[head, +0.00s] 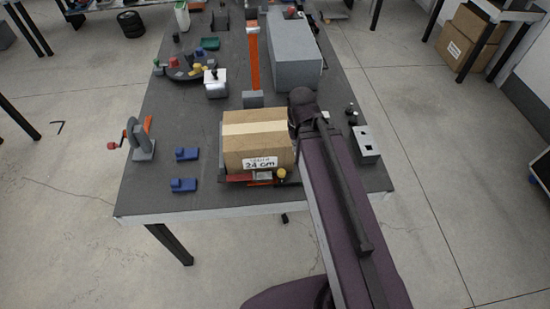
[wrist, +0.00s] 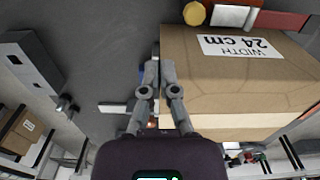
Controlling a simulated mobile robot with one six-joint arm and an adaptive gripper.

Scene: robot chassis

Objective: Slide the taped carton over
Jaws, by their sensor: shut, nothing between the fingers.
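The taped carton (head: 258,148) is a brown box near the front of the dark table, with a pale tape strip across its top and a "WIDTH 24 cm" label on its front. In the wrist view the carton (wrist: 235,80) fills the right side and appears upside down. My gripper (wrist: 160,65) is shut and empty, its fingers beside the carton's side face. I cannot tell whether they touch it. In the head view my dark arm comes from the bottom right to the carton's right side and hides the fingers.
A red bar with a yellow knob (head: 282,173) lies at the carton's front edge. A grey block (head: 253,99) and an orange strip (head: 252,60) are behind it. A large grey box (head: 294,58) stands back right, a grey switch box (head: 366,145) right. Blue blocks (head: 184,185) lie left.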

